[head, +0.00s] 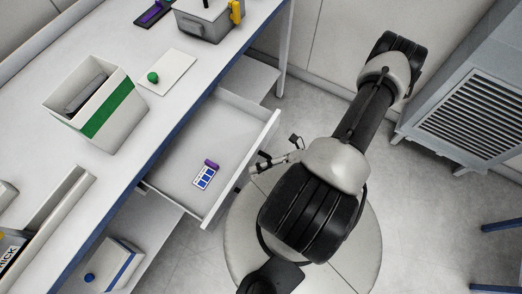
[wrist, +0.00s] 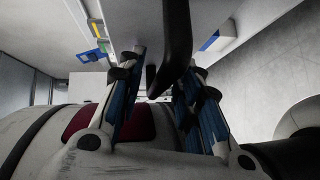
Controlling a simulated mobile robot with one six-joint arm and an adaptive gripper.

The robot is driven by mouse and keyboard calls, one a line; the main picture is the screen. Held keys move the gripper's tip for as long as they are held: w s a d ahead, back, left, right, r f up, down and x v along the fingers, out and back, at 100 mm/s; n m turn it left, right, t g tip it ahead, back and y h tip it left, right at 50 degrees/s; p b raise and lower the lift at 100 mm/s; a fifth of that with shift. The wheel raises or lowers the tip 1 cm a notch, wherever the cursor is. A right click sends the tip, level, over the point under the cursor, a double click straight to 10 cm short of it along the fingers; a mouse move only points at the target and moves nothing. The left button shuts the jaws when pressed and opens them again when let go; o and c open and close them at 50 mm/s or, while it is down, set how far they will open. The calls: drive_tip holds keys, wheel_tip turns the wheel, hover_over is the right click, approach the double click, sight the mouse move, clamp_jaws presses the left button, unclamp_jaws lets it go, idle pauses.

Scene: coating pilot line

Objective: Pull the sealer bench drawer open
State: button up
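The sealer bench drawer (head: 165,170) stands open below the bench top in the head view, its white front panel (head: 242,168) well out from the bench. A purple piece (head: 212,164) and a blue-and-white card (head: 206,178) lie inside it. My gripper (head: 256,169) is at the outer side of the drawer front, near its middle. The exact finger contact is partly hidden in shadow.
On the bench top (head: 135,170) are a white bin with a green band (head: 113,115), a plate with a green knob (head: 168,73) and a grey box (head: 203,22). A louvred grey cabinet (head: 460,90) stands at right. Floor is clear between drawer and cabinet, apart from me.

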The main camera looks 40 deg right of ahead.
drive_tip(key=v, duration=1.2)
drive_tip(key=shift+r, duration=0.1)
idle(0.4)
